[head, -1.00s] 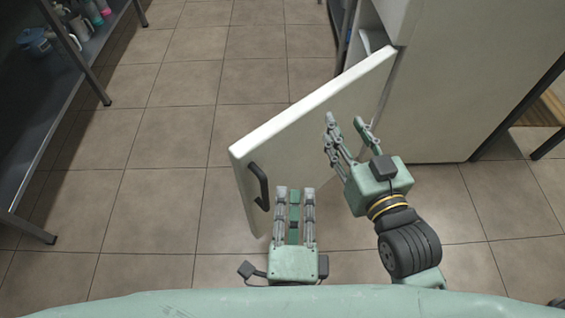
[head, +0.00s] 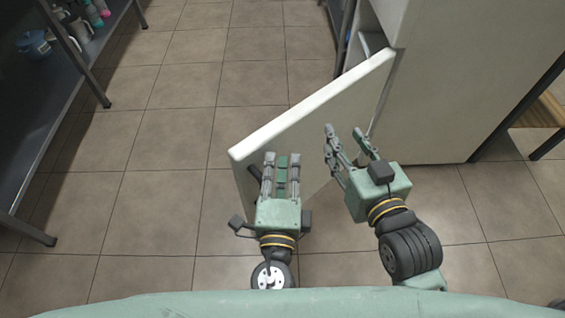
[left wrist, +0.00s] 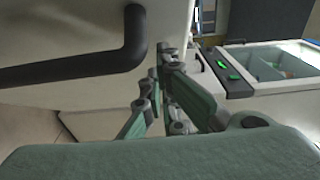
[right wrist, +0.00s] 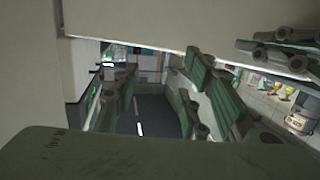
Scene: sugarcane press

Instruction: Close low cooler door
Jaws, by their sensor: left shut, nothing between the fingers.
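The low cooler door (head: 318,125) is a white panel, swung wide open from the white cooler (head: 440,90) at the right. Its black bar handle (head: 254,176) is mostly hidden behind my left gripper in the head view. The handle (left wrist: 75,65) crosses the upper left of the left wrist view, with the door panel (left wrist: 50,20) behind it. My left gripper (head: 281,158) is shut and empty, in front of the door's handle end. My right gripper (head: 345,133) is open and empty, in front of the door nearer its hinge side. I cannot tell whether either touches the door.
A dark metal shelf (head: 50,120) with cups and bottles stands along the left. Tiled floor (head: 160,180) is clear between it and the door. A wooden bench (head: 540,110) with dark legs is at the right edge.

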